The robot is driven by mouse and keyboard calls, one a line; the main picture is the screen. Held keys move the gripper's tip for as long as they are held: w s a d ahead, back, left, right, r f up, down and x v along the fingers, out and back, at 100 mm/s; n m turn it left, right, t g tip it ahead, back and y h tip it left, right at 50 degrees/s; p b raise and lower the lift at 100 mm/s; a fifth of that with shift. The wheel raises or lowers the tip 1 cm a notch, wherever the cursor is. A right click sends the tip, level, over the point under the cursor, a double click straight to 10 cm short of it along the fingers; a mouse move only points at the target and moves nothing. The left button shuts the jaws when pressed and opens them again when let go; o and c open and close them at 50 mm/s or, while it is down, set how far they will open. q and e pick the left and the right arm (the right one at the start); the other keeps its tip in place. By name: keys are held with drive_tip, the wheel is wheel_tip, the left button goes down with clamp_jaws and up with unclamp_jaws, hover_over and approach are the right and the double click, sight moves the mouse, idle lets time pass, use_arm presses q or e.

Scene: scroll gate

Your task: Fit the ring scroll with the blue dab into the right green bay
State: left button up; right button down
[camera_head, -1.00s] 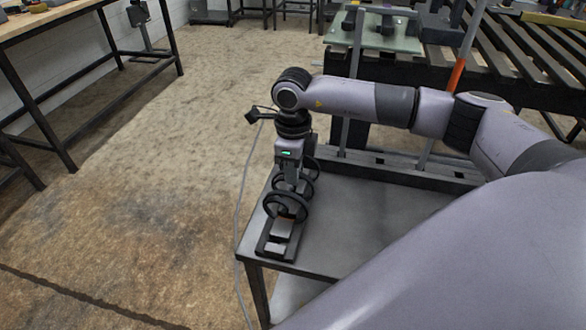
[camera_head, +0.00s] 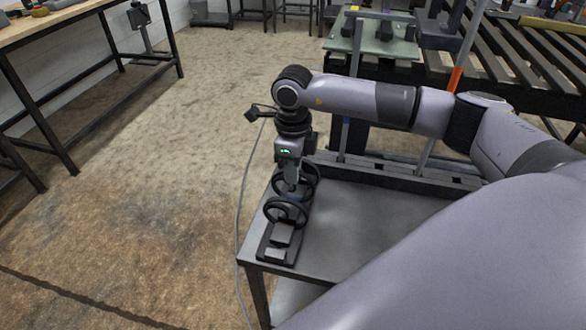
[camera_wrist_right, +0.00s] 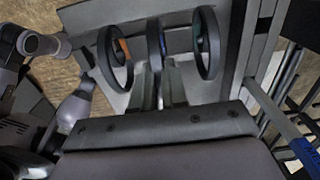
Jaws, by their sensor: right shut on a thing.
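Dark ring scrolls stand in a row on a small rack (camera_head: 277,254) at the left end of the grey table. In the wrist view I see a left ring (camera_wrist_right: 115,58) with an orange dab, a middle ring (camera_wrist_right: 153,62) and a right ring (camera_wrist_right: 207,43) with a teal tint inside. My right gripper (camera_head: 291,183) points down among the rings. Its fingers (camera_wrist_right: 160,85) are shut on the middle ring, seen nearly edge-on. I cannot make out a green bay. My left gripper is out of view.
The grey table (camera_head: 375,215) is bare to the right of the rack. A dark slotted beam (camera_head: 400,172) runs along its back edge, with thin uprights, one banded orange (camera_head: 456,78). A glass-topped stand (camera_head: 375,38) and a roller conveyor (camera_head: 530,60) are behind.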

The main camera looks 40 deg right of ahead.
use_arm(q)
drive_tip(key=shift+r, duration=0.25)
use_arm(e)
drive_tip(key=shift+r, duration=0.45)
drive_tip(key=shift+r+p, duration=0.35)
drive_tip(key=shift+p, duration=0.1)
drive_tip(key=shift+r+p, duration=0.5)
drive_tip(key=shift+r, duration=0.15)
drive_tip(key=shift+r+p, duration=1.9)
drive_tip(key=shift+r, duration=0.8)
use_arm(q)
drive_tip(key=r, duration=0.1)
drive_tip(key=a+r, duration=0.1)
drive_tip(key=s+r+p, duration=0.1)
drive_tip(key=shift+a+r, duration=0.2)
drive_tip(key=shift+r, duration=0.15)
use_arm(e)
drive_tip(key=shift+r, duration=0.8)
